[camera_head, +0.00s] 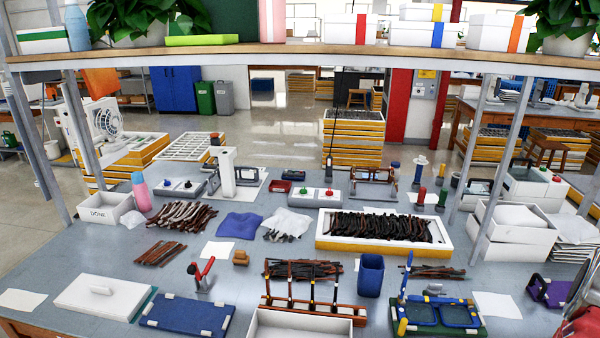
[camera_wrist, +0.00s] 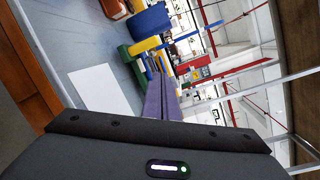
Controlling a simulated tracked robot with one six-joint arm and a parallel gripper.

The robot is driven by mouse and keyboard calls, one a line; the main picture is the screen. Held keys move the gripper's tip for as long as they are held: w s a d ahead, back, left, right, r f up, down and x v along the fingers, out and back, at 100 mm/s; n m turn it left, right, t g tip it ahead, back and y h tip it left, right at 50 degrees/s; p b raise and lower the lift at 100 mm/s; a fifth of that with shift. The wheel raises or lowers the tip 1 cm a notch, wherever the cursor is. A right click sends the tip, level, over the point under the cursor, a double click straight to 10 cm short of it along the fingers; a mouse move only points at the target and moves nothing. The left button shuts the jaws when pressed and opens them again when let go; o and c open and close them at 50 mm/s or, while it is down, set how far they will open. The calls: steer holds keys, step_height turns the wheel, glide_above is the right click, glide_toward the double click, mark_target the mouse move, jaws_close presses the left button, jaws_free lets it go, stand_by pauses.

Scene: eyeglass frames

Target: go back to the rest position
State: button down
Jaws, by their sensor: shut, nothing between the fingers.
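My gripper (camera_wrist: 162,88) shows in the wrist view as two purple fingers pressed together, with nothing between them. In the head view, the purple part at the far right edge of the bench looks like my gripper (camera_head: 546,291), and it is partly cut off by the frame's edge. It appears raised near the bench's right side, to the right of a white sheet (camera_head: 497,304). The same sheet seems to show in the wrist view (camera_wrist: 105,91). No task object is held.
Metal posts (camera_head: 490,190) hold a shelf (camera_head: 300,58) over the bench. A tray of dark frames (camera_head: 330,243) lies mid-bench.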

steer(key=a+y, duration=0.2)
steer(key=a, duration=0.1)
steer(key=a+n+g+y, duration=0.1)
steer(key=a+y, duration=0.1)
steer(key=a+r+g+y, duration=0.1)
steer(key=a+y, duration=0.1)
steer(key=a, duration=0.1)
steer(key=shift+s+a+n, duration=0.35)
steer(key=shift+n, duration=0.05)
steer(key=s+a+r+n+g+y, duration=0.4)
steer(key=s+a+n+g, duration=0.75)
steer(key=a+g, duration=0.2)
steer(key=s+d+r+n+h, duration=0.1)
steer(key=d+r+n+h, duration=0.55)
steer(key=r+h, duration=0.2)
steer(key=a+r+n+t+h, duration=0.1)
steer(key=a+r+n+t, duration=0.3)
steer(key=r, duration=0.7)
steer(key=shift+w+a+n, duration=0.15)
steer(key=shift+a+n, duration=0.15)
steer(key=shift+a, duration=0.5)
